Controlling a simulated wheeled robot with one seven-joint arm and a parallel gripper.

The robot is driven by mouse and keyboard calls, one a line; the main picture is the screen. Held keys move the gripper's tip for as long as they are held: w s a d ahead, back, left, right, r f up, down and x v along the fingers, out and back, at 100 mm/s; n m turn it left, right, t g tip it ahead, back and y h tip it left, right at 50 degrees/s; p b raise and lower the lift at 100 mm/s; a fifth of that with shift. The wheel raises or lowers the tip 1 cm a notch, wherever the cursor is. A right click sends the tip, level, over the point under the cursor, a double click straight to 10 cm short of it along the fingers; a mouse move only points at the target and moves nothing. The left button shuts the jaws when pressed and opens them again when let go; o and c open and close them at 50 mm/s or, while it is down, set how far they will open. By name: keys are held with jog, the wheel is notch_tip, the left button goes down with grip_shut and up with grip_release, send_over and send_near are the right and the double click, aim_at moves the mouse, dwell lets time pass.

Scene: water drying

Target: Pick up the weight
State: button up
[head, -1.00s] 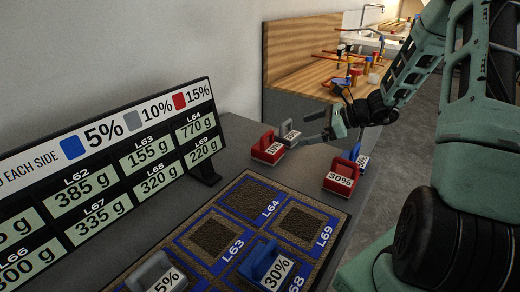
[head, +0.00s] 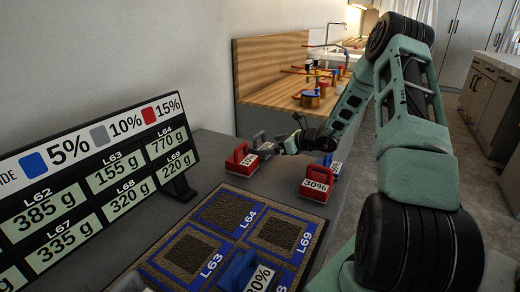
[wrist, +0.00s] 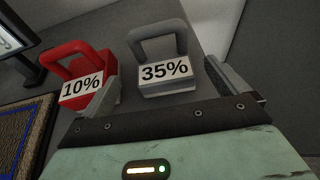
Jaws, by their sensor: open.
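A grey weight (head: 263,142) labelled 35% stands at the far end of the dark table. It also shows in the wrist view (wrist: 165,68), upright with its loop handle on top. My gripper (head: 284,147) is open beside it. In the wrist view my gripper's fingers (wrist: 165,92) lie to either side of the grey weight's block; contact cannot be told. A red weight (head: 241,160) labelled 10% (wrist: 82,78) stands just left of it, near my left finger. Another red weight (head: 316,184), labelled 30%, and a blue weight (head: 331,165) stand to the right.
A mat (head: 226,188) with blue-edged squares lies nearer; a blue weight (head: 240,270) stands on it. A sign board (head: 95,185) with percentages and gram values stands on the left. A wooden-walled counter (head: 270,65) is behind. Bare table lies between mat and weights.

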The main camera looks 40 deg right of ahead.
aim_at(261, 146)
jog(key=shift+d+x, duration=0.2)
jog(key=shift+x, duration=2.75)
jog(key=c, duration=1.3)
jog(key=shift+c, duration=0.2)
jog(key=shift+r, duration=0.1)
